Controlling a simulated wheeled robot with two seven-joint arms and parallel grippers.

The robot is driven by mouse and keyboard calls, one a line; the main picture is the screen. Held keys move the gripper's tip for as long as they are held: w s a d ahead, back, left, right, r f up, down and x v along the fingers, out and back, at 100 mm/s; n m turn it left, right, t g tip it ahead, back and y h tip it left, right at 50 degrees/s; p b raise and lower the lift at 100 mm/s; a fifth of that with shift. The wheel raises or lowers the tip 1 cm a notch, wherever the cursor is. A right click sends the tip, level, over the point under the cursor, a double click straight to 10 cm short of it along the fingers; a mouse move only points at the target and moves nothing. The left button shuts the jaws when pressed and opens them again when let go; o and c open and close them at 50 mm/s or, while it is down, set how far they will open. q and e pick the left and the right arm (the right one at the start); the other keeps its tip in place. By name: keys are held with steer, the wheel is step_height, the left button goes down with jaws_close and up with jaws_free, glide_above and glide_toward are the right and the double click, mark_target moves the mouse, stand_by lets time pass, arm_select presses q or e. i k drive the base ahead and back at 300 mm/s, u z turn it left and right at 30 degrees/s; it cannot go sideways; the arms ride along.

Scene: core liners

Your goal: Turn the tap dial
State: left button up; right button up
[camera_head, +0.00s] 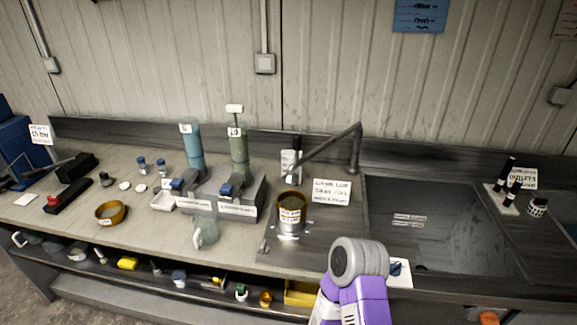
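A dark tap pipe (355,148) rises behind the sink, and its spout reaches left over a metal cup with an amber rim (291,214). Two upright tubes, one blue (193,150) and one green (239,155), stand on a grey block (252,198). Each has a blue knob in front, a left one (178,184) and a right one (227,190). I cannot tell for sure which part is the tap dial. A purple arm link of mine with a grey round joint (358,262) shows at the bottom centre. No gripper fingers are visible.
A dark sink basin (440,235) lies right of the tap. A clear jug (205,232) stands at the counter's front edge. An amber ring dish (110,212) sits on the left. Bottles on a stand (507,185) are at the right. A lower shelf holds several small items.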

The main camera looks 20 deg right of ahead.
mark_target(395, 269)
steer(key=z, duration=1.8)
